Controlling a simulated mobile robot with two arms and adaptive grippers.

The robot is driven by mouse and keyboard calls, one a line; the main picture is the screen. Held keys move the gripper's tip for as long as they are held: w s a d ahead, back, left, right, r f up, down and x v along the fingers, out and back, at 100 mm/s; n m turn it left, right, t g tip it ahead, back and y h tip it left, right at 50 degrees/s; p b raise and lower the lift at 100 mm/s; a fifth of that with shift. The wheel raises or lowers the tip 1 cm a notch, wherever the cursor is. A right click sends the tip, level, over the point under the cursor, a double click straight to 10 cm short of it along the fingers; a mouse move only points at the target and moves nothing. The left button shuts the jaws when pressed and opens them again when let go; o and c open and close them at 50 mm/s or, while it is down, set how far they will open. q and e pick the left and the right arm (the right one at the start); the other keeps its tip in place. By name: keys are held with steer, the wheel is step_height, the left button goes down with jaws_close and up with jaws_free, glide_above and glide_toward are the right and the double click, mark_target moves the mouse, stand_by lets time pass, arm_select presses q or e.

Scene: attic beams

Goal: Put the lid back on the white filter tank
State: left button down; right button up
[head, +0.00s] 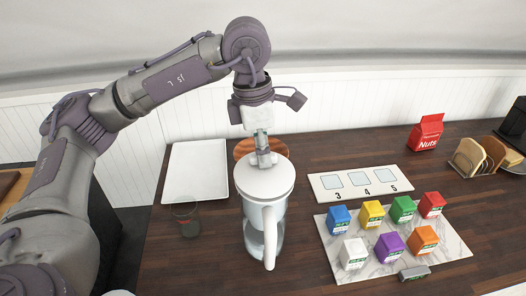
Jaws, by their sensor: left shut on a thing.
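The white filter tank (251,240) stands upright on the dark wood counter, a clear jug shape with a white handle (270,238) facing the front. The round white lid (253,181) is at the tank's top and covers its opening from this angle. I cannot tell whether it is fully seated or slightly above the rim. My left gripper (264,160) points down over the lid and is shut on the lid's top knob, which the fingers mostly hide. My right gripper is not in view.
A white tray (196,172) and a dark glass (187,220) are left of the tank, with a round copper-coloured plate (243,148) behind. A numbered card (335,178) and a marble board (340,268) with several coloured boxes lie right. A red nuts bag (426,133) and bread rack (465,158) stand far right.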

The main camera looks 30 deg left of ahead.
arm_select(q)
steer(key=shift+f+b, duration=0.5)
steer(key=shift+b, duration=0.2)
stand_by(1.1)
steer(key=c, duration=1)
jaws_free()
steer(key=r, duration=0.4)
steer(key=a+r, duration=0.1)
steer(key=r, duration=0.7)
steer(key=shift+s+a, duration=0.15)
steer(key=shift+s, duration=0.25)
steer(key=shift+f, duration=0.1)
